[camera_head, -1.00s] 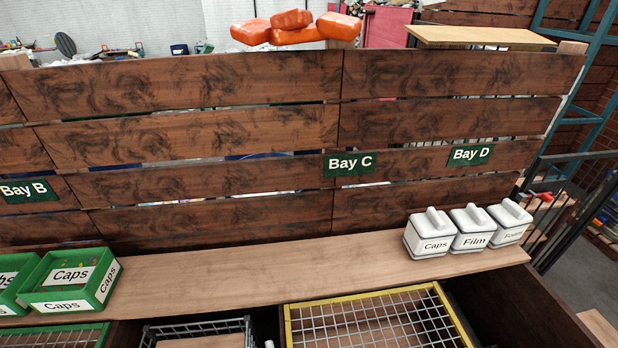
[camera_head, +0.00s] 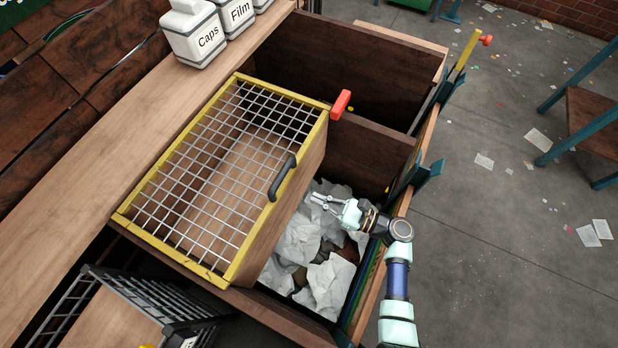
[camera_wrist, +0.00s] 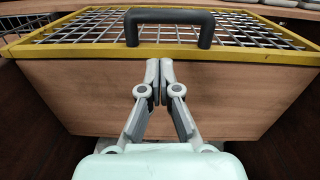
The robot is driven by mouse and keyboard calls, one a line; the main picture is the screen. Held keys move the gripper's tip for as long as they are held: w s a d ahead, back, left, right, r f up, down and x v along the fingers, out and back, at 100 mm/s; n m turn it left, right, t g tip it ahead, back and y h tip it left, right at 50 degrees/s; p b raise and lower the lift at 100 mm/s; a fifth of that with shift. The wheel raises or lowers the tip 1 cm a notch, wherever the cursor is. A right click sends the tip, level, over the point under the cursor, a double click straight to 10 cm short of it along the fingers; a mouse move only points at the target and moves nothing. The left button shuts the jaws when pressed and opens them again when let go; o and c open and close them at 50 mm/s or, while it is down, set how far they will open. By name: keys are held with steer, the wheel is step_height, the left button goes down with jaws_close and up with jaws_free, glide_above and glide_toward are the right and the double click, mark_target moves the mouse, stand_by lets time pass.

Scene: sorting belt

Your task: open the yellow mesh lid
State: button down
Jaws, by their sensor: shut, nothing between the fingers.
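The yellow mesh lid (camera_head: 122,218) lies flat and closed on top of a wooden box, with a yellow frame and grey wire grid. Its black handle (camera_head: 282,178) stands at the front edge; the handle also shows in the wrist view (camera_wrist: 169,14). My gripper (camera_head: 314,198) is in front of the box, over the crumpled paper and below the handle's level. In the wrist view my gripper (camera_wrist: 159,62) has its fingertips together, empty, facing the wooden front panel (camera_wrist: 240,95) just below the handle. It does not hold the handle.
A red latch-like piece (camera_head: 341,104) sits at the lid's right corner. A bin with crumpled white paper (camera_head: 300,240) lies below my gripper. White canisters (camera_head: 193,38) stand on the shelf behind. A black wire basket (camera_head: 150,298) is at the lower left.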

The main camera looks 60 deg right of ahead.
steer(key=shift+m+h, duration=0.3)
steer(key=shift+m, duration=0.3)
steer(key=w, duration=0.9)
steer(key=shift+w+a+r, duration=0.15)
steer(key=shift+w+r, duration=0.05)
steer(key=shift+w, duration=0.05)
